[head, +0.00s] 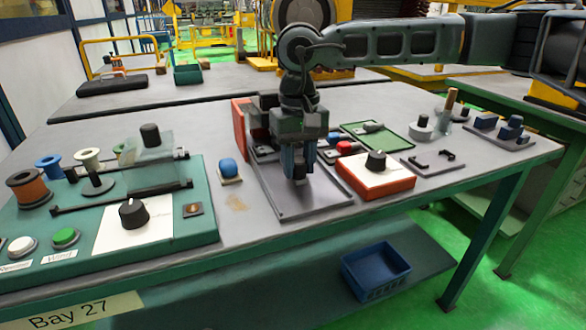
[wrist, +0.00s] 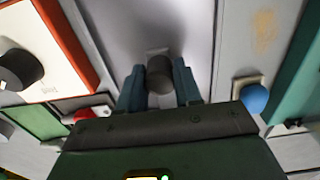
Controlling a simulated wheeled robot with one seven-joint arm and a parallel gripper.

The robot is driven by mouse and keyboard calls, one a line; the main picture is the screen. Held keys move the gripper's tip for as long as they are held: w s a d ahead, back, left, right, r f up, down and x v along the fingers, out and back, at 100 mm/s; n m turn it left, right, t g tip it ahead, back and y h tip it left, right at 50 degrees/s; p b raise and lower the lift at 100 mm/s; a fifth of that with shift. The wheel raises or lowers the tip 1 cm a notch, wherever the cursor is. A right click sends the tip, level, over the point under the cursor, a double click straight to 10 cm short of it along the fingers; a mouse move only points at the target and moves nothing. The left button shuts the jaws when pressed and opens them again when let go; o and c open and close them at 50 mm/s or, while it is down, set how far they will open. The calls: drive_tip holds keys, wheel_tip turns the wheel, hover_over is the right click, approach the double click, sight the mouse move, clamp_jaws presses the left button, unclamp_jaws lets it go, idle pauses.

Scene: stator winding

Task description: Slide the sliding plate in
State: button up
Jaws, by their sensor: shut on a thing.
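A flat grey plate (head: 325,198), which looks like the sliding plate, lies on the table in the middle of the head view. It fills the upper middle of the wrist view (wrist: 135,25). A dark round knob (wrist: 160,74) stands near a small pale patch on it. My gripper (head: 299,172) points down over the plate. In the wrist view its blue fingers (wrist: 160,88) are shut on the knob, one on each side. The plate's far part is hidden behind my gripper.
A red-orange box with a black dial (head: 376,162) stands close on the plate's right. A blue button (head: 229,169) is on its left, beside a green panel (head: 190,232) with a clear guard (head: 150,172). An upright orange-red piece (head: 239,125) stands behind the plate.

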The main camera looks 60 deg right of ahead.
drive_tip(key=shift+w+d+b, duration=0.2)
drive_tip(key=shift+w+d, duration=0.25)
drive_tip(key=shift+w, duration=0.2)
drive_tip(key=shift+w+d+b, duration=0.15)
drive_tip(key=shift+w+d, duration=0.25)
drive_tip(key=shift+w, duration=0.25)
drive_tip(key=o, duration=0.8)
drive_tip(key=shift+c, duration=0.2)
drive_tip(key=shift+r, duration=0.1)
drive_tip(key=shift+r+p, duration=1.4)
drive_tip(key=shift+r, duration=1.55)
